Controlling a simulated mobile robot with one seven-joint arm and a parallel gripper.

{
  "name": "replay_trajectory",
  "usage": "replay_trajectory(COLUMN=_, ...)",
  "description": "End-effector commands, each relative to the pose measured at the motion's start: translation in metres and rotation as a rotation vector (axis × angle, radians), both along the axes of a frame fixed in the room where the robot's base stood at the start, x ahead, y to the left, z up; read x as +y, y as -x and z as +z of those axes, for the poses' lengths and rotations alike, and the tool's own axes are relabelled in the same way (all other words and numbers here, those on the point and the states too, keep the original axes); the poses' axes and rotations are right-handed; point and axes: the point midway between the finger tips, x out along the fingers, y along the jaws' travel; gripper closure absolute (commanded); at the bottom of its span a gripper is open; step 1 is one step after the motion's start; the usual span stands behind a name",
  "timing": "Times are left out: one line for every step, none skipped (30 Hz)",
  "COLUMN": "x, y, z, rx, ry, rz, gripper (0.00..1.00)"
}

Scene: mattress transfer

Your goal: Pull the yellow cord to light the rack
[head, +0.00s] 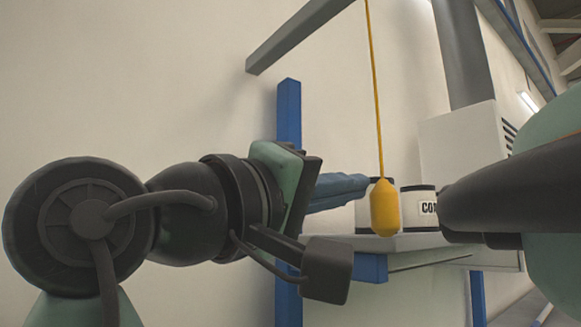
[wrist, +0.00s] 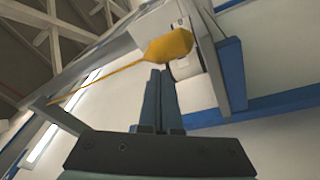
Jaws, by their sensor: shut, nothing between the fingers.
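The yellow cord (head: 376,90) hangs straight down from above and ends in a rounded yellow pull handle (head: 385,207). In the wrist view the handle (wrist: 171,46) appears just beyond my fingertips, with the cord (wrist: 95,80) running off to the left. My gripper (head: 366,186) points right, its blue fingers closed together and empty. The fingertips are close to the handle's left side in the head view; I cannot tell whether they touch it. The rack has blue posts (head: 289,115) and a pale shelf (head: 400,241) behind the handle.
A white container with dark lettering (head: 420,212) stands on the shelf behind the handle. A grey beam (head: 300,33) juts out above my gripper. A pale vented box (head: 463,140) and a grey column (head: 462,55) are at the right. The wall at left is bare.

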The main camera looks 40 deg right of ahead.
Motion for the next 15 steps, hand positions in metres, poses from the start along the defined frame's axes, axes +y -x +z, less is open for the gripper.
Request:
replay_trajectory(x=0.0005, y=0.002, z=-0.0004, rx=0.0, ry=0.0, rz=0.0, gripper=1.0)
replay_trajectory(x=0.0008, y=0.0029, z=-0.0012, rx=0.0, ry=0.001, rz=-0.001, gripper=1.0)
replay_trajectory(x=0.001, y=0.0036, z=-0.002, rx=0.001, ry=0.0, rz=0.0, gripper=1.0)
replay_trajectory(x=0.0011, y=0.0039, z=-0.0025, rx=0.001, ry=0.0, rz=0.0, gripper=1.0)
replay_trajectory(x=0.0012, y=0.0042, z=-0.0029, rx=0.001, ry=0.0, rz=0.0, gripper=1.0)
replay_trajectory(x=0.0013, y=0.0044, z=-0.0032, rx=0.001, ry=0.0, rz=0.0, gripper=1.0)
replay_trajectory(x=0.0014, y=0.0045, z=-0.0033, rx=0.001, ry=0.0, rz=0.0, gripper=1.0)
replay_trajectory(x=0.0014, y=0.0046, z=-0.0034, rx=0.001, ry=0.0, rz=0.0, gripper=1.0)
replay_trajectory(x=0.0014, y=0.0046, z=-0.0034, rx=0.001, ry=0.0, rz=0.0, gripper=1.0)
replay_trajectory(x=0.0014, y=0.0045, z=-0.0034, rx=0.001, ry=0.0, rz=0.0, gripper=1.0)
replay_trajectory(x=0.0015, y=0.0045, z=-0.0033, rx=0.001, ry=0.0, rz=0.0, gripper=1.0)
replay_trajectory(x=0.0015, y=0.0045, z=-0.0033, rx=0.001, ry=0.0, rz=0.0, gripper=1.0)
replay_trajectory(x=0.0015, y=0.0044, z=-0.0033, rx=0.001, ry=0.0, rz=0.0, gripper=1.0)
replay_trajectory(x=0.0015, y=0.0045, z=-0.0033, rx=0.001, ry=0.0, rz=0.0, gripper=1.0)
replay_trajectory(x=0.0015, y=0.0044, z=-0.0041, rx=0.001, ry=0.0, rz=0.0, gripper=1.0)
